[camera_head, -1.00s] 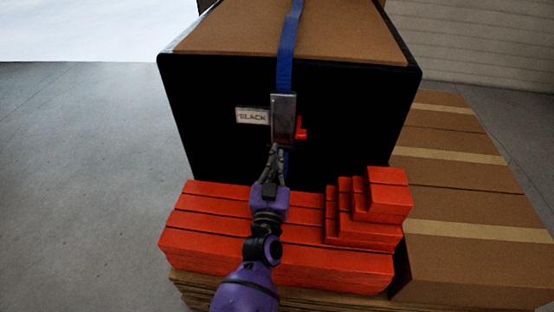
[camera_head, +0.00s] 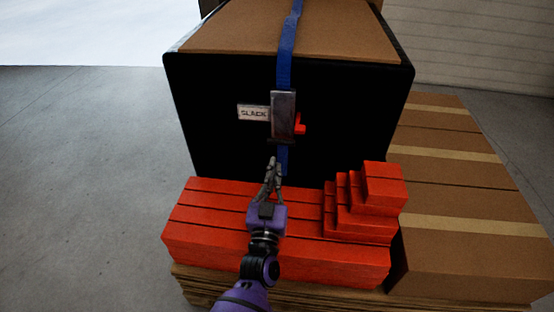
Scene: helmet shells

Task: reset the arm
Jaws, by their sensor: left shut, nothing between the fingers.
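My left gripper (camera_head: 272,165) is shut and empty in the head view. Its fingertips point up, a little below the metal buckle (camera_head: 283,114) on the blue strap (camera_head: 287,55), with a gap between them. My purple left arm (camera_head: 263,235) reaches up from the bottom, over the red stacked blocks (camera_head: 215,220). A red lever (camera_head: 300,124) sticks out at the buckle's right side. A white tag reading "SLACK" (camera_head: 253,113) is at its left. My right gripper does not show.
A large black box (camera_head: 220,140) with a brown top (camera_head: 245,35) stands behind the red blocks. Stepped red blocks (camera_head: 365,205) rise to the right of the arm. Brown cartons (camera_head: 450,190) line the right side. Grey floor (camera_head: 80,190) on the left is clear.

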